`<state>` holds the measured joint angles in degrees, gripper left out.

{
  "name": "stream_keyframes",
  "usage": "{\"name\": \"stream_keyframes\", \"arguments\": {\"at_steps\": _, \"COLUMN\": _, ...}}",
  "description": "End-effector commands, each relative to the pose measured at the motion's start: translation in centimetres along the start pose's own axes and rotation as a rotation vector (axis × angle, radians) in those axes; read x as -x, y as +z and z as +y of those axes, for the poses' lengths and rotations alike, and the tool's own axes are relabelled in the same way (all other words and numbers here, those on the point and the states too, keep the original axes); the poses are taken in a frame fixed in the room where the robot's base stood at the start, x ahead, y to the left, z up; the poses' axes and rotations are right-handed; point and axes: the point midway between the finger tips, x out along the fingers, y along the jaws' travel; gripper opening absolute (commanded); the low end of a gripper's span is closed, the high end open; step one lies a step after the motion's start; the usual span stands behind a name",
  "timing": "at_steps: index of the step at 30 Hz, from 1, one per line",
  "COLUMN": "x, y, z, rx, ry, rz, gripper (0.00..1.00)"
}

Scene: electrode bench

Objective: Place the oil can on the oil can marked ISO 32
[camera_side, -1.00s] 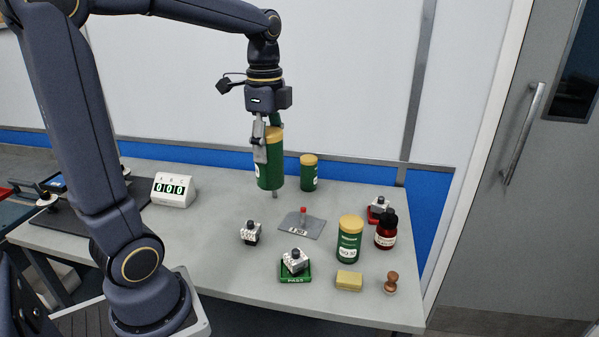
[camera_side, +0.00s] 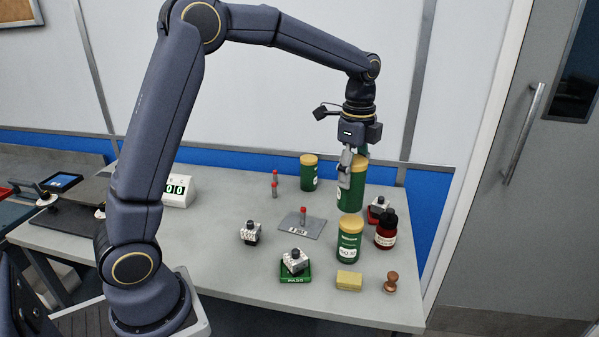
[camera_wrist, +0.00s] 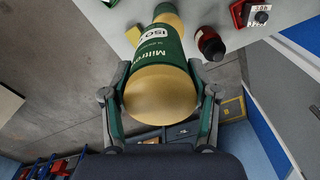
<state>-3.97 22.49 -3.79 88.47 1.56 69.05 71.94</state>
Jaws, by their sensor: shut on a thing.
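My gripper (camera_side: 345,172) is shut on a green oil can (camera_side: 353,192) with a yellow lid and holds it upright in the air. In the wrist view the held can (camera_wrist: 158,52) fills the space between the fingers; its white label reads "ISO", the number cut off by the curve. Directly below it in the side view stands another green can (camera_side: 348,241) with a yellow lid and a white label, too small to read surely. The held can's bottom is close to that lid; I cannot tell whether they touch. A third green can (camera_side: 309,174) stands at the back.
A dark red bottle (camera_side: 386,232) stands right beside the standing can, with a block on a red base (camera_side: 379,208) behind. A yellow block (camera_side: 349,281) and a wooden stamp (camera_side: 390,283) are in front. A grey plate (camera_side: 312,229) lies to the left.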

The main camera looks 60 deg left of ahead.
Motion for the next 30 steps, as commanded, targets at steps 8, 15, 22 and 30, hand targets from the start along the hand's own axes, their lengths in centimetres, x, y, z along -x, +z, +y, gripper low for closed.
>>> {"name": "stream_keyframes", "arguments": {"at_steps": 8, "x": -2.6, "y": -0.5, "z": -1.4, "rx": -0.001, "ry": 0.000, "rz": 0.000, "gripper": 0.04}}
{"name": "stream_keyframes", "arguments": {"at_steps": 15, "x": -4.6, "y": -0.4, "z": -1.4, "rx": 0.000, "ry": -0.004, "rz": 0.000, "gripper": 0.04}}
{"name": "stream_keyframes", "arguments": {"at_steps": 22, "x": -4.7, "y": -0.4, "z": -1.4, "rx": 0.000, "ry": -0.003, "rz": 0.001, "gripper": 0.04}}
{"name": "stream_keyframes", "arguments": {"at_steps": 30, "x": -5.0, "y": -0.4, "z": -1.3, "rx": 0.000, "ry": -0.001, "rz": 0.000, "gripper": 0.77}}
